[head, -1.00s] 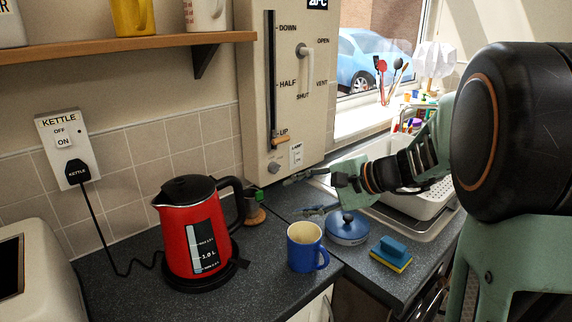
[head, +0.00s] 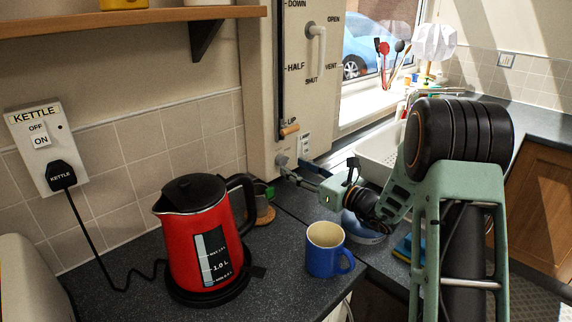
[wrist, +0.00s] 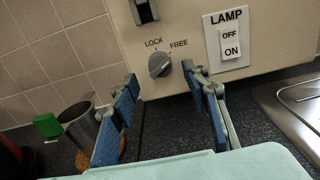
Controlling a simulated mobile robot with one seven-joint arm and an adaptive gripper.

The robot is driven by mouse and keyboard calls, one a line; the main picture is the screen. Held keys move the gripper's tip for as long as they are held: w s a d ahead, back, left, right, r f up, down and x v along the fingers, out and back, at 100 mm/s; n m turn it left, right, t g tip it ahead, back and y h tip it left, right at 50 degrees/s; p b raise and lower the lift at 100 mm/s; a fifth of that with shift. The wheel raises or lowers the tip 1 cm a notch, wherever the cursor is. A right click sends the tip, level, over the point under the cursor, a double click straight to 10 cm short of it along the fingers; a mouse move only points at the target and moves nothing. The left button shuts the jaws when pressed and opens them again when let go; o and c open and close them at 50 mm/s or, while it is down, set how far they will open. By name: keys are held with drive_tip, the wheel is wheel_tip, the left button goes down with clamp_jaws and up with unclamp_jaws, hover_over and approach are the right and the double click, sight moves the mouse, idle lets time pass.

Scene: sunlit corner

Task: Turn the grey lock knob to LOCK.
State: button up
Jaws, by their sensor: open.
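The grey lock knob (wrist: 160,66) is on the front of the cream panel (wrist: 185,20), below the LOCK and FREE labels. Its ridge leans up to the right, towards FREE. My gripper (wrist: 160,77) is open, with one blue-padded finger at the lower left of the knob and the other at its right. The fingers look apart from the knob, and nothing is between the pads. In the head view the knob (head: 281,160) shows small at the panel's lower edge, with my gripper (head: 294,165) close in front of it.
The LAMP switch (wrist: 230,43) is right of the knob. A lever with an orange handle (head: 289,130) sits above it. A red kettle (head: 205,240) and a blue mug (head: 326,250) stand on the counter. A grey cup with a green tab (wrist: 78,125) is below left, and the sink is right.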

sight(286, 163)
drive_tip(key=x, duration=0.4)
drive_tip(key=c, duration=1.1)
drive_tip(key=shift+c, duration=0.2)
